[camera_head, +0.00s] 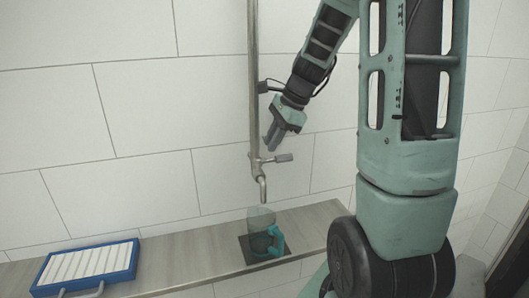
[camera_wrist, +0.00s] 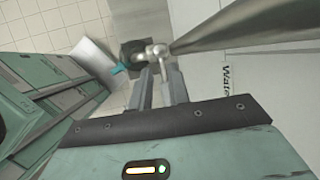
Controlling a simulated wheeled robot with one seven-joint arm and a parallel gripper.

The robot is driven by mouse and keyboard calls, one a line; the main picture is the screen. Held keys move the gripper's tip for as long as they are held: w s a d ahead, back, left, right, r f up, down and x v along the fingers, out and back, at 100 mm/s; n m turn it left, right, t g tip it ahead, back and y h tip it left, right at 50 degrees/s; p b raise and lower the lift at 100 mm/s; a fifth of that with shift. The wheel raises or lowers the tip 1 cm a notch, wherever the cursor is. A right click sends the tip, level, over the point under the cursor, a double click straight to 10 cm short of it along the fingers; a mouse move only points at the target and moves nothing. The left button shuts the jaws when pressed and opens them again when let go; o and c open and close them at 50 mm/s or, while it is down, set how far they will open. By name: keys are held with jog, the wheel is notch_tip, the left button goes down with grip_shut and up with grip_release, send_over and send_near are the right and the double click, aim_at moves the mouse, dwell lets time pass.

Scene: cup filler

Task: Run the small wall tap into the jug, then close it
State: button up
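The small wall tap (camera_head: 262,180) has a downturned metal spout and a lever (camera_head: 284,158) pointing right. No water shows at the spout. A clear jug (camera_head: 260,219) with a teal handle (camera_head: 277,241) stands upright below the spout on a dark square. My gripper (camera_head: 271,143) is just above the lever, pointing down, apparently apart from it. In the wrist view my gripper's (camera_wrist: 160,82) two fingers are apart, with nothing clearly held between them. The tap (camera_wrist: 156,49) lies just beyond the fingertips, and the teal handle (camera_wrist: 118,69) shows to its left.
A vertical metal pipe (camera_head: 253,80) runs up the tiled wall above the tap and crosses the upper right of the wrist view (camera_wrist: 240,25). A blue-framed ribbed white tray (camera_head: 88,264) lies at the ledge's left. The ledge (camera_head: 190,258) is bare between tray and jug.

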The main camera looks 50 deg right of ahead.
aim_at(264, 160)
jog(key=shift+x, duration=2.75)
jog(key=shift+c, duration=0.4)
grip_shut()
